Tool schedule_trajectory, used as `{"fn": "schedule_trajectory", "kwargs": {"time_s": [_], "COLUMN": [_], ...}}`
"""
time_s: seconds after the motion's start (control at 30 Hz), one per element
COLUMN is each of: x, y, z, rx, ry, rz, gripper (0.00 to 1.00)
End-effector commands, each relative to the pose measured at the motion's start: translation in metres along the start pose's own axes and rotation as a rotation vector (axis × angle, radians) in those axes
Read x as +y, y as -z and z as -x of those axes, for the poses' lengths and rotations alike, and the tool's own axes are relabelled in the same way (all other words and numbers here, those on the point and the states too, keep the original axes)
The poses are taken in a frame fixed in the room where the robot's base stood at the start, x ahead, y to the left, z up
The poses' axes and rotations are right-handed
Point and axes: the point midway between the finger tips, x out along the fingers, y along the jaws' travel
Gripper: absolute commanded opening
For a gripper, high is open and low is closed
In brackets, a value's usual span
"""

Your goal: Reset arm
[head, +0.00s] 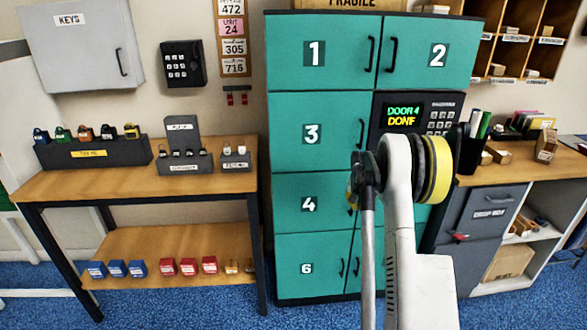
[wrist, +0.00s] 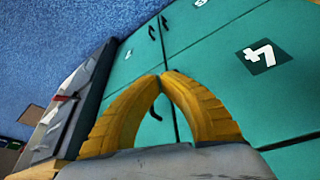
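My gripper (wrist: 162,75) has two yellow fingers whose tips meet in the wrist view. No object shows between the tips. It is in front of the teal locker cabinet (head: 318,130), and my arm mostly hides it in the head view. Door 4 (head: 290,204) looks closed, and its number plate (wrist: 262,57) is right of the fingers in the wrist view. A dark curved handle (wrist: 155,114) shows through the gap between the fingers; I cannot tell whether they touch it. The cabinet's display (head: 404,115) reads "DOOR 4 DONE".
A wooden table (head: 70,184) with padlocks and a lower shelf of small boxes stands left. A counter (head: 520,165) with a grey drop box (head: 488,212) stands right of the cabinet. A key cabinet (head: 80,45) and keypad (head: 183,64) hang on the wall. Blue carpet covers the floor.

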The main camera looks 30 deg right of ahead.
Motion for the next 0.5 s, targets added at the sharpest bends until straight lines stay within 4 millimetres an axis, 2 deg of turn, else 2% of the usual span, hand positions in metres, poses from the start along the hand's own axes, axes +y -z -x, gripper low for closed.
{"fn": "schedule_trajectory", "kwargs": {"time_s": [0.17, 0.27, 0.37, 0.5], "x": [-0.001, -0.011, -0.034, -0.075], "y": [0.000, -0.003, -0.011, -0.042], "z": [0.001, 0.018, 0.058, 0.141], "rx": [0.000, 0.005, 0.018, 0.046], "ry": [0.001, 0.009, 0.031, 0.078], "rz": [0.002, 0.020, 0.065, 0.162], "gripper": [0.00, 0.00, 0.00, 0.00]}}
